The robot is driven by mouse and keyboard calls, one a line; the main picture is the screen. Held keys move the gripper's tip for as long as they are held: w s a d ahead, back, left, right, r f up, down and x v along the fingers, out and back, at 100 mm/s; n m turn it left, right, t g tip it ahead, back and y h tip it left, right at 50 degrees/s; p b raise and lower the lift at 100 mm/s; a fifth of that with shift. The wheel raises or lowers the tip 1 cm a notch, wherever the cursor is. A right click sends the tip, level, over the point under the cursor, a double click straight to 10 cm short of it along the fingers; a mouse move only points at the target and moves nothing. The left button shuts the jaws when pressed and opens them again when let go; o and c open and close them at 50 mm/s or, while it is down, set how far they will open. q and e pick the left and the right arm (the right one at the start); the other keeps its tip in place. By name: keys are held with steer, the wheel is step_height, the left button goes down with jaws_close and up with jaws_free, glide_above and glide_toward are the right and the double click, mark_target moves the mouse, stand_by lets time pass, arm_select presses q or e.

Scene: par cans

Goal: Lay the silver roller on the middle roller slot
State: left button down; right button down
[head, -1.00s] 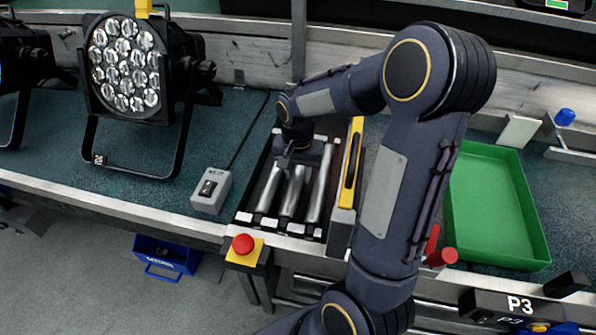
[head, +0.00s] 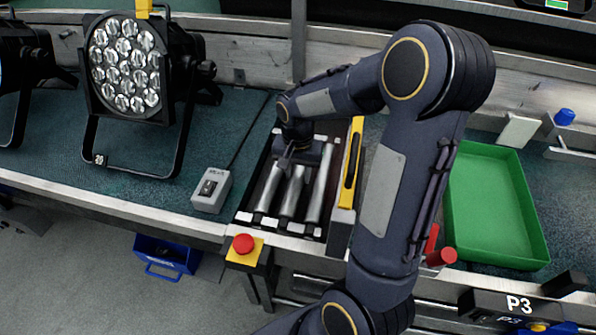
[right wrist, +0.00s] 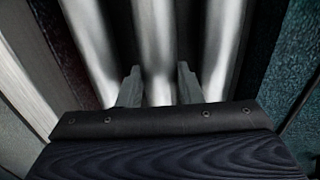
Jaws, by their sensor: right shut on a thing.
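Three silver rollers lie side by side in the dark roller bed (head: 240,217). The middle silver roller (head: 291,190) is partly hidden by my right gripper (head: 287,160), which reaches down over the bed. In the right wrist view the middle roller (right wrist: 157,50) runs between the two fingers of my right gripper (right wrist: 158,85), and the gripper is shut on it. The roller lies in line with its neighbours, at the middle slot. Whether it rests fully in the slot cannot be told. The left roller (head: 268,190) and right roller (head: 318,192) flank it. My left gripper is not in view.
A yellow level (head: 351,165) stands along the bed's right side. A grey switch box (head: 211,190) and a par can light (head: 125,70) are on the left. A red button (head: 243,243) is at the front edge. A green tray (head: 545,262) is on the right.

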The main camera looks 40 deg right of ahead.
steer(key=c, duration=0.9)
jaws_free()
step_height(320, 180, up, 8)
steer(key=shift+f+p, duration=0.1)
steer(key=shift+p, duration=0.7)
steer(key=shift+s+a+r, duration=0.1)
steer(key=shift+r, duration=0.2)
steer(key=shift+s+a+r+n+t+y+p, duration=0.8)
steer(key=shift+s+a+r+n+p, duration=0.65)
steer(key=shift+s+a+r+p, duration=0.9)
steer(key=shift+s+a+r+n+t+y+p, duration=0.45)
steer(key=shift+s+a+r+n+t+p, duration=0.9)
steer(key=shift+s+r, duration=1.5)
steer(key=shift+s+a+r+n+t+y+p, duration=0.65)
steer(key=shift+s+a+r+n+p, duration=1.05)
steer(key=shift+s+a+r, duration=1)
steer(key=shift+s+d+f, duration=0.1)
steer(key=shift+s+f, duration=0.05)
steer(key=shift+f, duration=0.15)
